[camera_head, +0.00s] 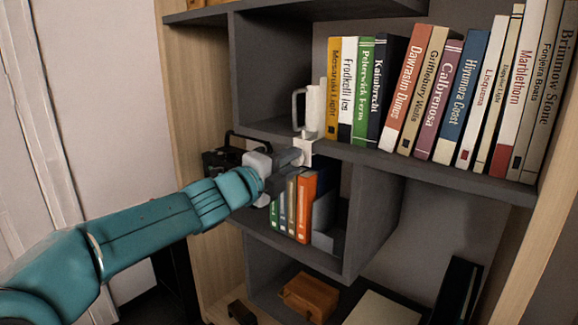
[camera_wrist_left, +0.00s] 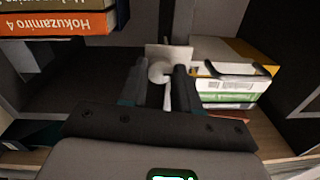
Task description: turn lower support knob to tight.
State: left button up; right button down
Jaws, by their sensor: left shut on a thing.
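A white support (camera_head: 314,112) stands at the front edge of the upper shelf, left of the upright books. It has a handle-like loop on its left side, and a white block (camera_head: 307,146) shows below the shelf edge. My left gripper (camera_head: 297,157) reaches in from the left to this lower part. In the left wrist view its two dark fingers are on either side of a round white knob (camera_wrist_left: 160,71), in front of a white plate (camera_wrist_left: 168,55). The gripper is shut on the knob. How far the knob is turned cannot be told. My right gripper is not in view.
Upright books (camera_head: 420,95) fill the upper shelf to the right. Several smaller books (camera_head: 306,205) stand in the compartment just below the gripper, beside a grey bookend (camera_head: 323,222). A brown box (camera_head: 308,294) lies lower down. The compartment at right centre looks empty.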

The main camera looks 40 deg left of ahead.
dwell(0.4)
pick_arm(q)
jog(key=o, duration=1.1)
jog(key=shift+c, duration=0.2)
jog(key=s+a+p, duration=0.1)
jog(key=s+p, duration=0.1)
jog(key=s, duration=1.4)
jog(key=shift+a+f, duration=0.25)
jog(key=shift+f, duration=0.15)
jog(key=shift+d+m, duration=0.1)
jog(key=shift+m, duration=0.2)
